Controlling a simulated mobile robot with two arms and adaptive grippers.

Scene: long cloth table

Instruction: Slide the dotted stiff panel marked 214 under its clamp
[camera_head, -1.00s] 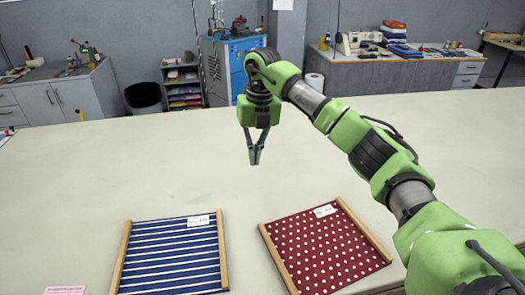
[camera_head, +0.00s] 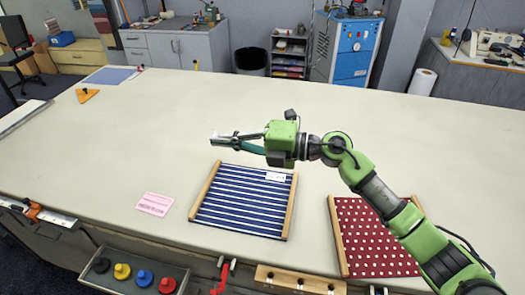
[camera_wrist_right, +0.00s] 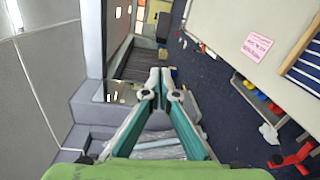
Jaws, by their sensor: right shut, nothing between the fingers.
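The dotted panel (camera_head: 360,238) is dark red with white dots between two wooden side bars. It lies flat on the table at the lower right of the head view. My right arm covers part of it, and its label is hidden there. My right gripper (camera_head: 216,140) is shut and empty above the table, left of and beyond the panel, touching nothing. It also shows shut in the wrist view (camera_wrist_right: 161,88). A red clamp (camera_head: 222,278) is at the table's front edge, and an orange one (camera_head: 36,211) is at the left edge. I cannot tell which belongs to the panel. My left gripper is not in view.
A blue striped panel (camera_head: 240,210) with wooden bars lies left of the dotted one. A pink card (camera_head: 155,204) lies beside it. A tray of coloured knobs (camera_head: 200,291) and a wooden block (camera_head: 300,280) are at the front. The table's far middle is clear.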

